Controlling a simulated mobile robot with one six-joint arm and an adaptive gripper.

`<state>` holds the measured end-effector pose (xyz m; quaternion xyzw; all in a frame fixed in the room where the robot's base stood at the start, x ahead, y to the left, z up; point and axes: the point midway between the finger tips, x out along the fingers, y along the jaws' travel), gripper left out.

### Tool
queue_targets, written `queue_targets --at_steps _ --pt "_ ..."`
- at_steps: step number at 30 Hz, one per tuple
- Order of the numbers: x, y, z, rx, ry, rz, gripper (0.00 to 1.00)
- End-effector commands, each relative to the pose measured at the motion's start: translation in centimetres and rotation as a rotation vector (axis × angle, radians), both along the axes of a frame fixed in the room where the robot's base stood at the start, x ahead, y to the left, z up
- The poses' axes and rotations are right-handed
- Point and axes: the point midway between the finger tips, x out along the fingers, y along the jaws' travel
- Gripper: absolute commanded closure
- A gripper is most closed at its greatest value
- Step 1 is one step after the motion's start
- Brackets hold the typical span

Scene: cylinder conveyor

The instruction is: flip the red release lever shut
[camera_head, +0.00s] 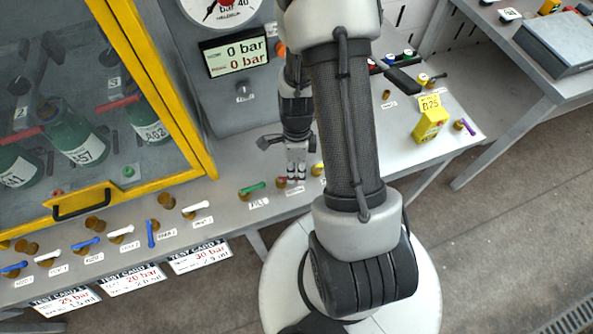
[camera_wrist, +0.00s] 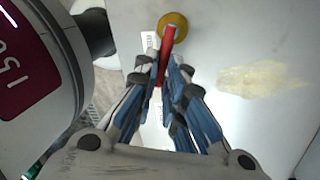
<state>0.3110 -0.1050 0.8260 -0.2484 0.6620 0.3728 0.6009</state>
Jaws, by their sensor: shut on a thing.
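The red release lever (camera_wrist: 168,45) shows in the wrist view, running down from its round brass pivot (camera_wrist: 173,22) on the pale panel. My gripper (camera_wrist: 167,72) has its fingers closed on either side of the lever, gripping its handle. The far end of the lever is partly hidden between the fingers. In the head view my gripper (camera_head: 296,172) points down at the front edge of the bench, beside a brass fitting (camera_head: 281,182).
A green lever (camera_head: 252,188) sits just left of my gripper, with several white and blue levers further left. A yellow-framed cabinet (camera_head: 188,130) holds green cylinders. The display (camera_head: 236,56) reads 0 bar. A yellow block (camera_head: 431,124) stands at right.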

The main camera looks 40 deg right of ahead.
Motion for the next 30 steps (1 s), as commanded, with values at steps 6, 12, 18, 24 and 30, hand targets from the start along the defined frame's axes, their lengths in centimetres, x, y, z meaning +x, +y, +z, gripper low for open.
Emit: queue_targets --at_steps 6,12,18,24,30 --pt "0.0 0.0 0.0 0.000 0.000 0.000 1.00" --pt "0.2 -0.1 0.1 0.000 0.001 0.050 1.00" --pt "1.4 -0.5 0.1 0.001 0.001 0.329 1.00" --pt "1.7 -0.6 0.0 0.000 0.000 0.398 1.00" --pt "1.7 -0.6 0.0 -0.001 -0.001 0.396 0.86"
